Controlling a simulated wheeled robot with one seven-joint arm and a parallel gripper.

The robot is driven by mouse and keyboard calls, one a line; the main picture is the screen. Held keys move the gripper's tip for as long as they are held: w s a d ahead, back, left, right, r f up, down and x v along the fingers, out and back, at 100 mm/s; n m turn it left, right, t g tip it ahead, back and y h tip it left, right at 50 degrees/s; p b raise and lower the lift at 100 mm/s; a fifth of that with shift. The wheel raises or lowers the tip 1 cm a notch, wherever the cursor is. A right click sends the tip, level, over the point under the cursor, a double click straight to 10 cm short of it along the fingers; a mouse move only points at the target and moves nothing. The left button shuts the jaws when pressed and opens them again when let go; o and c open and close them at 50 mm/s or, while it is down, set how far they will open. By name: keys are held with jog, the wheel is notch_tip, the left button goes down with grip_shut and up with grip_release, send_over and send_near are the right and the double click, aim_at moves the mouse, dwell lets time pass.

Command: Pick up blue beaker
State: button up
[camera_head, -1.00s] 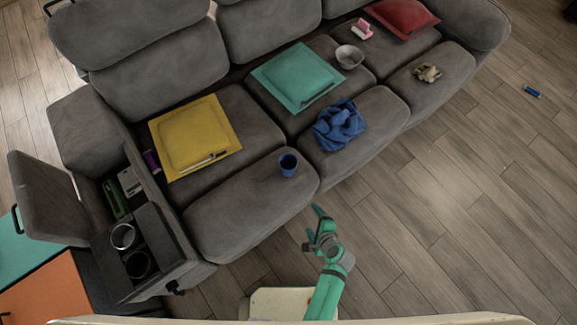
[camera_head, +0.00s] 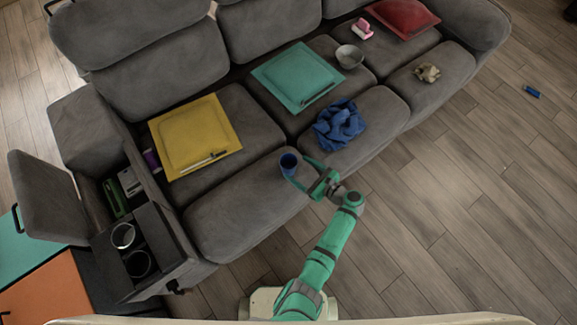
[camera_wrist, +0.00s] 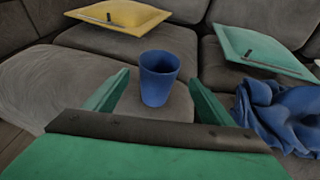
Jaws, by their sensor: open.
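The blue beaker (camera_head: 288,164) stands upright on the front part of the grey sofa seat. In the wrist view the blue beaker (camera_wrist: 158,78) is ahead, with one green finger to its left and one to its right. My gripper (camera_head: 298,174) is open and empty, its fingers reaching to either side of the beaker from the right in the head view. It also shows along the bottom of the wrist view (camera_wrist: 157,92).
A crumpled blue cloth (camera_head: 339,124) lies on the seat right of the beaker. A grey bowl (camera_head: 349,57) is farther back.

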aim_at(283, 160)
jog(key=shift+x, duration=3.15)
jog(key=shift+s+a+r, duration=0.1)
jog(key=shift+s, duration=0.05)
jog(key=c, duration=1.1)
